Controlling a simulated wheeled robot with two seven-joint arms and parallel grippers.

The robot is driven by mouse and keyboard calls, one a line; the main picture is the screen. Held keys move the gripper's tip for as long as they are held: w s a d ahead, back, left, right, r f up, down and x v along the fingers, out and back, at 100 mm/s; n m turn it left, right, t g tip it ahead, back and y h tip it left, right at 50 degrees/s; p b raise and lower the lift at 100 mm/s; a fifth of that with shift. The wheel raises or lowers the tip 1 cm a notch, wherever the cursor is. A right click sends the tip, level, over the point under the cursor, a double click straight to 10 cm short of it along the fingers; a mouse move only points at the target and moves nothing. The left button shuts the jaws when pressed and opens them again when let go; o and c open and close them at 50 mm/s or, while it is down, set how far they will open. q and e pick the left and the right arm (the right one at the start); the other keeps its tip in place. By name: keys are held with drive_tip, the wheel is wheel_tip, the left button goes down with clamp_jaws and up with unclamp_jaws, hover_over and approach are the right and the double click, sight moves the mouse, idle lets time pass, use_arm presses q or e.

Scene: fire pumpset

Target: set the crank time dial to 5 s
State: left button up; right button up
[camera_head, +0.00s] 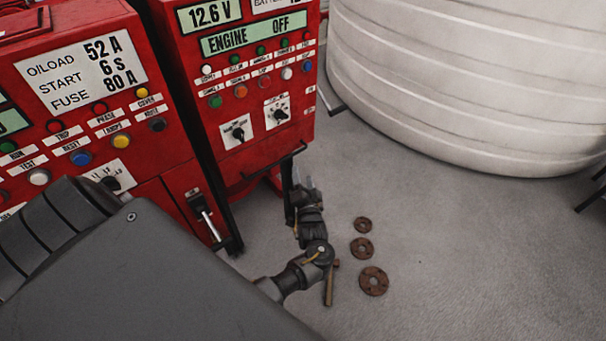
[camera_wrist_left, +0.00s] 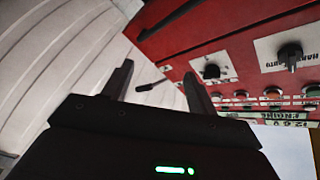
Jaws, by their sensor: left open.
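Two black dials on white plates sit low on the right red panel in the head view. The right dial (camera_head: 281,114) has small marks around it and appears to be the crank time dial; its setting is too small to read. The left dial (camera_head: 238,132) has a plate that seems to read HAND and AUTO in the wrist view (camera_wrist_left: 290,55). My left gripper (camera_head: 302,183) is open and empty, below the panel's lower edge, apart from both dials. My right gripper is not in view.
A left red panel (camera_head: 165,150) with buttons stands beside the right one. A black bar (camera_head: 270,166) runs along the right panel's lower edge. A white ribbed tank (camera_head: 470,80) stands right.

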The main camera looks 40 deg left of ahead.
use_arm(q)
wheel_tip(320, 180, down, 14)
drive_tip(key=s+d+m+h+b, duration=0.1)
drive_tip(key=s+d+h+b, duration=0.1)
drive_tip(key=s+h, duration=0.1)
drive_tip(key=shift+f+m+g+h, duration=0.25)
drive_tip(key=shift+m+g+h, duration=0.05)
drive_tip(key=shift+h, duration=0.3)
drive_tip(key=s+d+f+n+g+h, duration=0.1)
drive_tip(key=s+d+f+g+h, duration=0.25)
drive_tip(key=s+f, duration=0.6)
drive_tip(key=s+d+f+g+h, duration=0.35)
drive_tip(key=s+f, duration=0.25)
drive_tip(key=f, duration=0.6)
drive_tip(key=s+f+g, duration=0.2)
drive_tip(key=s+f, duration=0.2)
drive_tip(key=s, duration=1)
drive_tip(key=s+a+f+g+h, duration=0.1)
drive_tip(key=s+f+g, duration=0.2)
drive_tip(key=s, duration=1.2)
drive_tip(key=shift+a+f+h, duration=0.2)
drive_tip(key=shift+f+h, duration=0.1)
drive_tip(key=shift+f, duration=0.5)
